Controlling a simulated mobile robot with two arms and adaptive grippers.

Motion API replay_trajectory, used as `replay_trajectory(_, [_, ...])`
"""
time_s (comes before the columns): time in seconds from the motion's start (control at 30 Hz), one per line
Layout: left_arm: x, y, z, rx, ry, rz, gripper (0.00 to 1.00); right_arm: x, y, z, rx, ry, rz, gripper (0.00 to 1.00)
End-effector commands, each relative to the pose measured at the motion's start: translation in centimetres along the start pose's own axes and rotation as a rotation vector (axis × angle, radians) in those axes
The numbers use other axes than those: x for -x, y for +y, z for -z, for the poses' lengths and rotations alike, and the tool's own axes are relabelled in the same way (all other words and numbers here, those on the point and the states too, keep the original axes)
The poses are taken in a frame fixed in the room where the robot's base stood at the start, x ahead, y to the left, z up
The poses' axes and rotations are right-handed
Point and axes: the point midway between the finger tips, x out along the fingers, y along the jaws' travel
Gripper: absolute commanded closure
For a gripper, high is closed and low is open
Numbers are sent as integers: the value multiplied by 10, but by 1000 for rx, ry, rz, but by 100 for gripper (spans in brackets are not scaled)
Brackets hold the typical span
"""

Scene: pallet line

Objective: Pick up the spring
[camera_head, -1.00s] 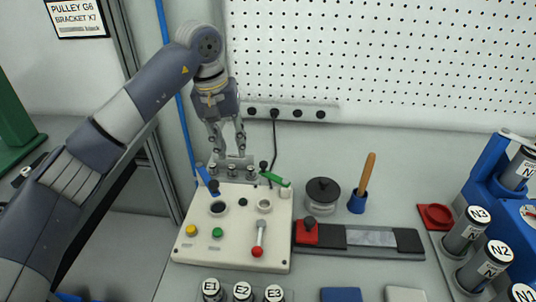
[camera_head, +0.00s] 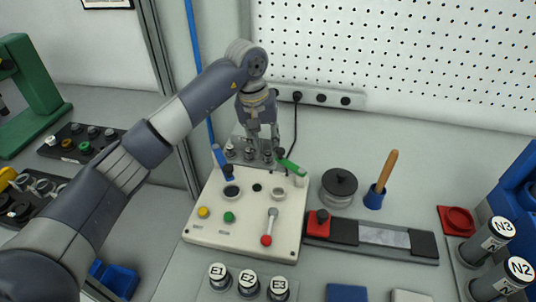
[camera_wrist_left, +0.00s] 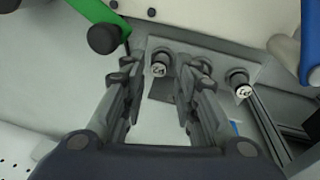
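My left gripper (camera_head: 264,141) points down over a small grey rack (camera_head: 240,144) behind the white control panel (camera_head: 247,212). Its fingers are apart. Short dark cylinders with pale labelled tops stand in the rack. In the left wrist view, one labelled cylinder (camera_wrist_left: 158,69) shows in the gap between the fingers (camera_wrist_left: 161,75), and another cylinder (camera_wrist_left: 243,91) stands to the right. The right finger partly covers a spot between them. I cannot tell which item is the spring; the labels are too small to read. My right gripper is not in view.
A blue lever (camera_head: 222,161) and a green lever (camera_head: 290,167) rise at the panel's back edge, close to the gripper. A dark round lidded pot (camera_head: 339,187) and a wooden-handled tool (camera_head: 384,178) stand right. Cylinders E1 to E3 (camera_head: 248,281) stand in front.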

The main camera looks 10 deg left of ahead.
Motion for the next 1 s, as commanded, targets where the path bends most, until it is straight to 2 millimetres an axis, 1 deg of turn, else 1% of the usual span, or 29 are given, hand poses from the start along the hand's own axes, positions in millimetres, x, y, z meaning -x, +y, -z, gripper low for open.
replay_trajectory(0.03, [-6,0,-1,1,-4,-1,72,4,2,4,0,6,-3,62])
replay_trajectory(0.1, [-15,0,-1,1,-3,-1,72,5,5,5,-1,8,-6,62])
replay_trajectory(0.2, [-22,0,0,0,0,-1,72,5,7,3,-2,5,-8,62])
replay_trajectory(0.43, [-23,0,0,0,1,0,72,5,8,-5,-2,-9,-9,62])
replay_trajectory(0.47, [-23,0,0,0,1,0,79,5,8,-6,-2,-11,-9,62])
replay_trajectory(0.5, [-23,0,0,0,1,0,88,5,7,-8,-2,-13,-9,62])
replay_trajectory(0.53, [-23,0,0,0,1,0,94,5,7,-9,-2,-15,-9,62])
replay_trajectory(0.57, [-23,0,0,0,1,0,97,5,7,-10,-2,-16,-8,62])
replay_trajectory(1.0, [-21,0,0,0,2,1,98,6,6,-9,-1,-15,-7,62])
